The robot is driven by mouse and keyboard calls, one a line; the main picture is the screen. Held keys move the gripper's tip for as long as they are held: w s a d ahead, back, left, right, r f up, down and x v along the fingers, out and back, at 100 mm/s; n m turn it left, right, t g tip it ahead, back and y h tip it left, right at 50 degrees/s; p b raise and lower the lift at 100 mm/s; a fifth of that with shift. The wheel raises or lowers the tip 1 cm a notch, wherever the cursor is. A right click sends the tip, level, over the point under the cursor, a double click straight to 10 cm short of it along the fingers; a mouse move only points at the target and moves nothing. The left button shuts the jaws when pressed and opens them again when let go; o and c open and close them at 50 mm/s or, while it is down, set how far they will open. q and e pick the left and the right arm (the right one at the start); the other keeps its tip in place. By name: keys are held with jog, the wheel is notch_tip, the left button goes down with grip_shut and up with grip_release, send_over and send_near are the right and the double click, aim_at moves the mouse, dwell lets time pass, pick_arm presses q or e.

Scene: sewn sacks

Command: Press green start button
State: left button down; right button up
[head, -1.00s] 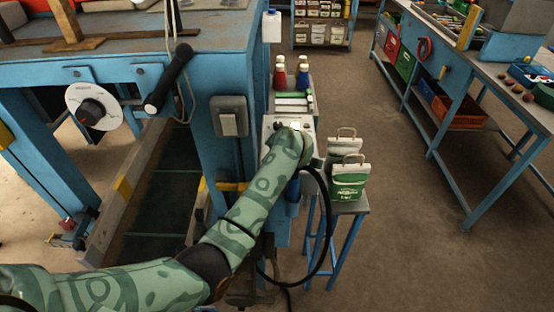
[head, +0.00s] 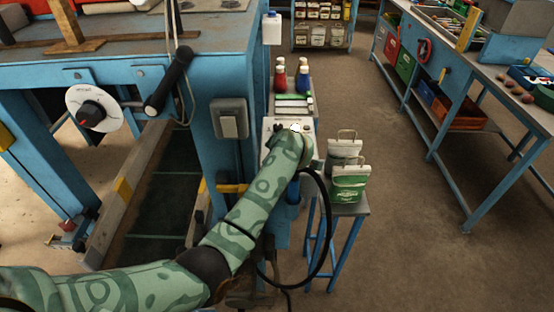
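A pale control panel (head: 268,127) is on the blue machine's right side, with a small black knob (head: 279,128) at its far left. My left arm, in a green patterned sleeve, reaches up from the lower left, and its wrist end lies over the panel. It covers most of the panel. No green start button can be made out there. A small white patch shows at the wrist's far edge, too small to identify. My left gripper's fingers are hidden behind the wrist, so whether they touch anything cannot be seen. My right gripper is not in view.
Bottles with red (head: 280,77) and blue (head: 302,79) bodies stand beyond the panel. Two green and white bags (head: 349,185) stand on a small stand right of my wrist. A grey switch box (head: 229,119) and a dial (head: 91,108) are left. Open floor (head: 400,230) lies right.

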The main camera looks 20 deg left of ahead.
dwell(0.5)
pick_arm(q)
jog(key=shift+f, duration=0.1)
jog(key=shift+f, duration=0.3)
jog(key=shift+f, duration=0.5)
dwell(0.8)
jog(key=shift+r+p, duration=0.85)
jog(key=shift+r, duration=0.1)
notch_tip(320, 180, up, 5)
jog(key=p, duration=0.5)
